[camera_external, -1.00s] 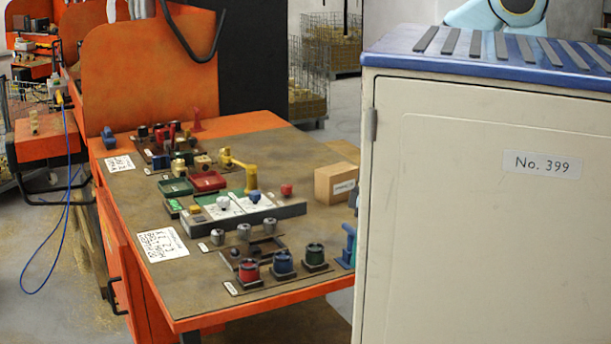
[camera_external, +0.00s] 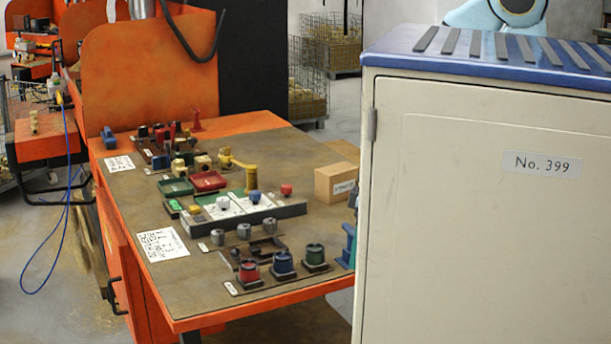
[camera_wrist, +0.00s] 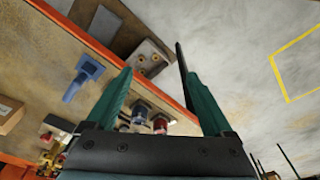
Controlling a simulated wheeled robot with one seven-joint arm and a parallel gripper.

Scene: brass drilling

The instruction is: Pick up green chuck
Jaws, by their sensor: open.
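The green chuck (camera_external: 315,254) stands upright on a dark square base at the right end of a row, near the table's front right edge in the external view. A blue chuck (camera_external: 283,262) and a red chuck (camera_external: 249,270) stand to its left. My gripper (camera_wrist: 158,75) shows in the wrist view with its two green fingers apart and nothing held between them. The red chuck (camera_wrist: 160,122) and the blue chuck (camera_wrist: 140,110) show beyond the fingers. The green chuck cannot be made out there; the left finger may hide it.
The orange-edged table (camera_external: 225,305) also holds fixtures, trays and a cardboard box (camera_external: 337,183). A blue tool (camera_wrist: 82,77) shows left of my fingers in the wrist view. A tall cream cabinet (camera_external: 480,220) hides the external view's right side. Open floor (camera_wrist: 240,50) lies beyond the table edge.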

